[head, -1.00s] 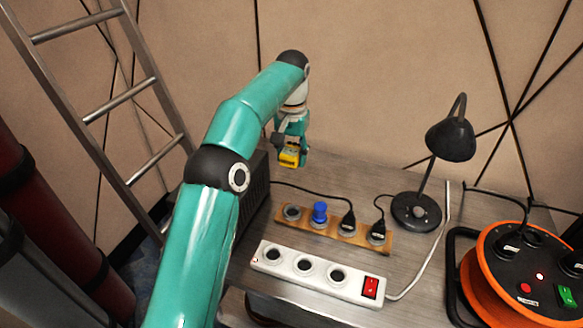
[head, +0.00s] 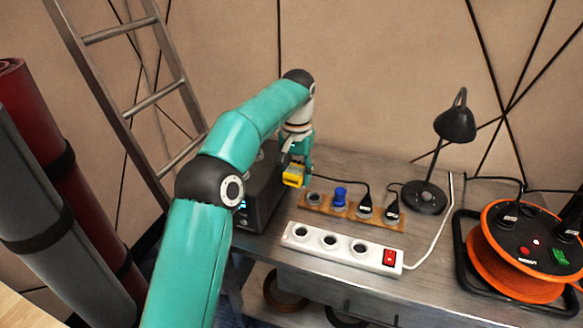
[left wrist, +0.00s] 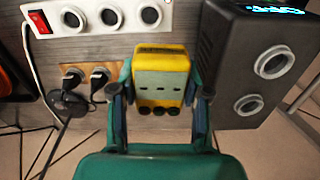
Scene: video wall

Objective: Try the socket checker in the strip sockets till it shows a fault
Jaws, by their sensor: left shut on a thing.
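My left gripper (head: 297,160) is shut on the yellow socket checker (head: 293,177) and holds it near the left end of the wooden socket board. In the left wrist view the checker (left wrist: 160,72) sits between both fingers, its pale face showing three dark slots and three dark round spots at its lower edge. No lit lamp shows on it. The white strip (head: 343,257) lies at the table's front, with three open sockets and a red switch (head: 389,258). The strip also shows in the left wrist view (left wrist: 130,20), apart from the checker. My right gripper is out of view.
The wooden board (head: 328,207) carries a blue plug (head: 339,196) and two black plugs. A dark box (head: 262,190) with sockets stands left of it. A black lamp (head: 455,125) and an orange cable reel (head: 515,275) stand at the right. A ladder leans behind.

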